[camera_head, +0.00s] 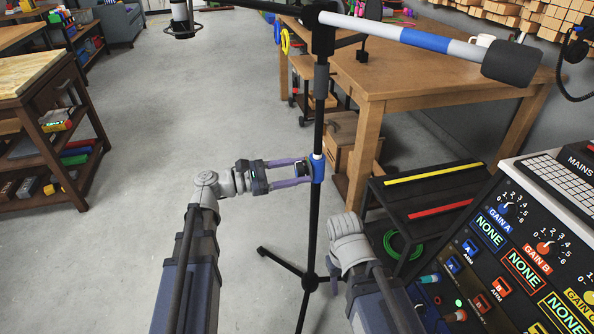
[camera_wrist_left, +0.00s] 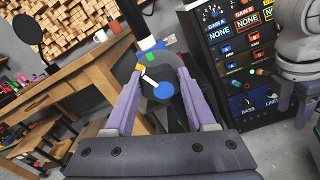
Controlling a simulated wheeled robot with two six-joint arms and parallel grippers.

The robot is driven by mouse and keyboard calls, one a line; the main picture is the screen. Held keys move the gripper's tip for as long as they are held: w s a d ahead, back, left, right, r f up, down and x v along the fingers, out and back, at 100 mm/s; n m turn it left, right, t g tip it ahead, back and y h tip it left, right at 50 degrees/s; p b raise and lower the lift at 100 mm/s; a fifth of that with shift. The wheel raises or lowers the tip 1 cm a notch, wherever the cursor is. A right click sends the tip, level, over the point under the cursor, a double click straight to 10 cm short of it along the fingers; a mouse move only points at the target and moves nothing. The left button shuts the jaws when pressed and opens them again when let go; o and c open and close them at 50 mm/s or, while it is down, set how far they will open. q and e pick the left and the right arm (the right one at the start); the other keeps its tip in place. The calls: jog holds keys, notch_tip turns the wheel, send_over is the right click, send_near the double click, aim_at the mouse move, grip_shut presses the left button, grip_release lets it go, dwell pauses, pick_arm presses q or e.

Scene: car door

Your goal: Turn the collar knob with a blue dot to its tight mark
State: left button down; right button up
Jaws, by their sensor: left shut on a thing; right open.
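The collar knob sits on the black upright stand; its blue collar (camera_head: 318,168) shows in the head view. In the left wrist view the dark knob carries a blue dot (camera_wrist_left: 163,90). A white pointer runs from the dot up and left, ending near a small orange mark (camera_wrist_left: 138,67). A green mark (camera_wrist_left: 150,57) is just above and to the right of that. My left gripper (camera_head: 311,170) is shut on the knob, one purple finger on either side. My right gripper (camera_wrist_left: 294,106) is open, low and apart from the stand; it is partly hidden.
The stand's legs (camera_head: 290,268) spread on the floor, and its boom (camera_head: 420,40) reaches right overhead. A wooden workbench (camera_head: 430,75) is behind. A black step stool (camera_head: 425,200) and a control panel (camera_head: 520,240) stand at right. Floor to the left is clear.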

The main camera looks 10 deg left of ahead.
pick_arm(q)
jog(key=shift+m, duration=1.8)
jog(key=shift+c, duration=1.1)
grip_release()
jog(key=v, duration=0.8)
